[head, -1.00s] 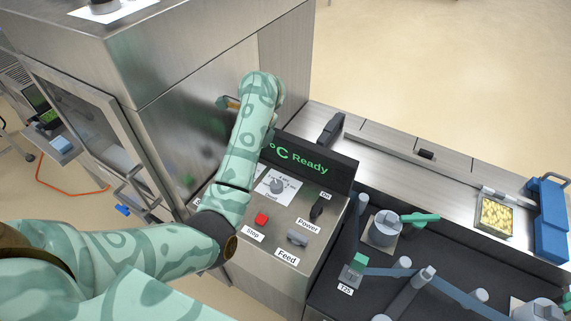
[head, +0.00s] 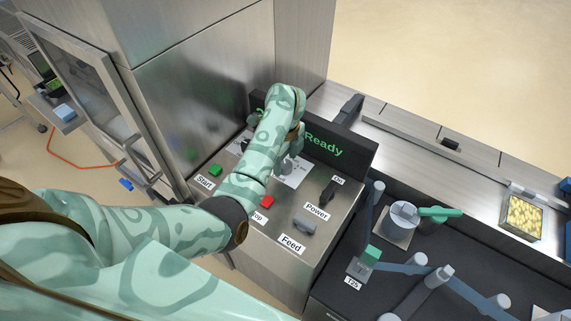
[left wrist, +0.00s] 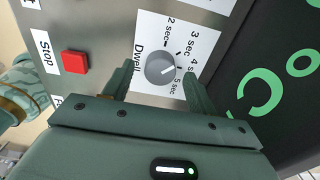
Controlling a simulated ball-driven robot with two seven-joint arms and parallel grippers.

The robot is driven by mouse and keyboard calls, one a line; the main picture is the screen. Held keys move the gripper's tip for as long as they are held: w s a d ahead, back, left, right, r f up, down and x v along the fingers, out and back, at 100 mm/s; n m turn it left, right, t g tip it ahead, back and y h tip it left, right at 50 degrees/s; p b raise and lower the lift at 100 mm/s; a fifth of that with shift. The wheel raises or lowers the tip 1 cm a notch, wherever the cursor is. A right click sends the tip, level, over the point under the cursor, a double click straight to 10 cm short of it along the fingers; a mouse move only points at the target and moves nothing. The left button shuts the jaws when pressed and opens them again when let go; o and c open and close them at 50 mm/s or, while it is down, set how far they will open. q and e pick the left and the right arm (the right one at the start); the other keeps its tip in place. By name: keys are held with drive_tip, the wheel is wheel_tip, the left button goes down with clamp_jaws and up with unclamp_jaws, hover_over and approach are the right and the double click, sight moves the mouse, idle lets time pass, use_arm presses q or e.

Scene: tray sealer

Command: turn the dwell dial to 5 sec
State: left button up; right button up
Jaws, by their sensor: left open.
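The dwell dial (left wrist: 160,69) is a round grey knob on a white label plate, marked from 2 sec to 5 sec. Its light pointer line faces right in the left wrist view, towards the 4 sec and 5 sec side; I cannot tell exactly which mark. My left gripper (left wrist: 156,76) is open, with one finger on each side of the dial and a gap to it. In the head view my left gripper (head: 294,133) hangs over the panel, largely hidden by its arm. The dial (head: 286,166) shows partly below it. My right gripper is not in view.
The red Stop button (left wrist: 75,62) lies left of the dial plate. The green Start button (head: 215,171), Feed knob (head: 304,227) and black Power switch (head: 328,190) share the panel. The raised display (head: 322,143) reading Ready stands close behind the dial.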

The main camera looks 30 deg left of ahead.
use_arm(q)
drive_tip(key=shift+f, duration=0.5)
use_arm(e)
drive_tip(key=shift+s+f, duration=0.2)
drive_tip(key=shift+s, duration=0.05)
use_arm(q)
drive_tip(key=c, duration=1)
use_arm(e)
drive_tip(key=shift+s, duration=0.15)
